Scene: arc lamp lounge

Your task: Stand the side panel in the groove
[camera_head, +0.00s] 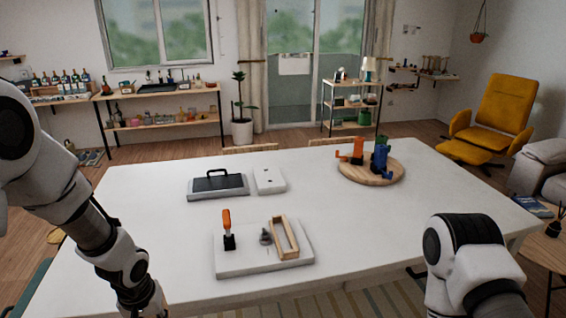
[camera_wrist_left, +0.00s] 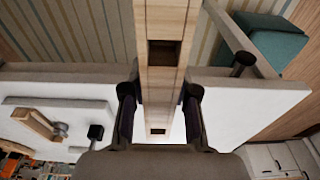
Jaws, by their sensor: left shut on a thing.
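The side panel (camera_wrist_left: 165,25) is a long pale wooden piece with two dark rectangular cut-outs. In the left wrist view it runs from the top edge down between the fingers. My left gripper (camera_wrist_left: 160,108) is shut on it, with a dark finger on each side. The panel and left gripper are outside the head view. A light fixture board (camera_head: 225,266) lies on the near table. It bears an orange-handled clamp (camera_head: 227,226), a small grey knob-like part (camera_head: 265,237) and a narrow wooden frame (camera_head: 290,250). I cannot make out the groove clearly. My right gripper is out of view.
The white table (camera_head: 130,215) has free room around the board. Behind are a grey tray with a black handle (camera_head: 218,186) and a white box (camera_head: 269,180). A round wooden board (camera_head: 371,178) with orange, blue and green items stands at the back right.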

